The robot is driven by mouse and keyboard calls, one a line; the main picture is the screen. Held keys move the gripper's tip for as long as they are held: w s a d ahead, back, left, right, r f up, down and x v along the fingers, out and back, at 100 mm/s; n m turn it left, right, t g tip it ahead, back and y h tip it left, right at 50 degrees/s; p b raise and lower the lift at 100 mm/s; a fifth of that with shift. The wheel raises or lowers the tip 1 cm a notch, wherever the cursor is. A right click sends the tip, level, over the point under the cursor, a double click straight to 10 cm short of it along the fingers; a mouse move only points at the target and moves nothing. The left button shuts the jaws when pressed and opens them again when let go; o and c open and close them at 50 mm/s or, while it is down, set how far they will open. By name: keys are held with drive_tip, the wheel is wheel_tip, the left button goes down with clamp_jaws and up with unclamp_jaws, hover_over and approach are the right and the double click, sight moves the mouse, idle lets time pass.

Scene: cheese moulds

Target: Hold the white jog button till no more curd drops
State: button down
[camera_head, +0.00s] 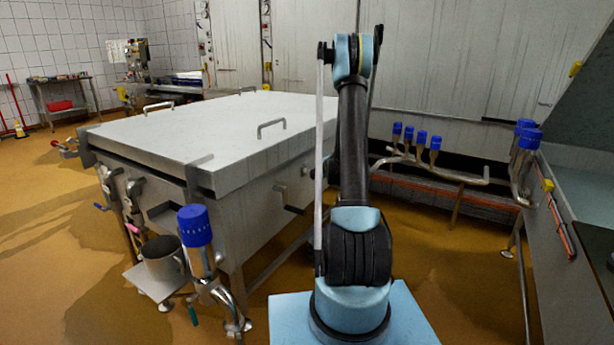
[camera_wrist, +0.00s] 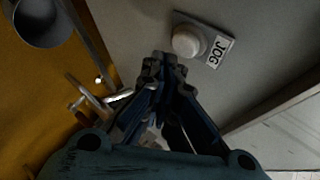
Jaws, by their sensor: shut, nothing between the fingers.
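The white jog button (camera_wrist: 188,41) is a round cap on a grey plate on a metal wall, at the top of the wrist view. A label reading JOG (camera_wrist: 217,50) is beside it. My gripper (camera_wrist: 164,62) is shut and empty, its tips just below and left of the button in the picture. I cannot tell whether they touch it. In the head view my arm covers that area, and neither gripper nor button shows. I see no curd dropping in either view.
A large steel vat (camera_head: 215,130) with a flat lid stands left of my arm. A steel pot (camera_head: 163,262) sits on a small shelf beside a blue-capped valve (camera_head: 195,227). Pipes (camera_head: 430,168) run along the back right. The floor at left is open.

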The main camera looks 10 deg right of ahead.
drive_tip(key=shift+w+a, duration=0.1)
drive_tip(key=shift+a, duration=0.05)
idle(0.7)
drive_tip(key=shift+w+a+r, duration=0.1)
drive_tip(key=shift+w+a, duration=0.05)
drive_tip(key=shift+a, duration=0.05)
drive_tip(key=shift+w+a, duration=0.3)
drive_tip(key=shift+a, duration=0.1)
idle(1.6)
drive_tip(key=shift+d, duration=0.1)
idle(3.2)
drive_tip(key=shift+s+d, duration=0.6)
drive_tip(key=shift+d, duration=0.05)
drive_tip(key=shift+d, duration=0.1)
drive_tip(key=shift+s+d, duration=1.6)
drive_tip(key=shift+d, duration=0.2)
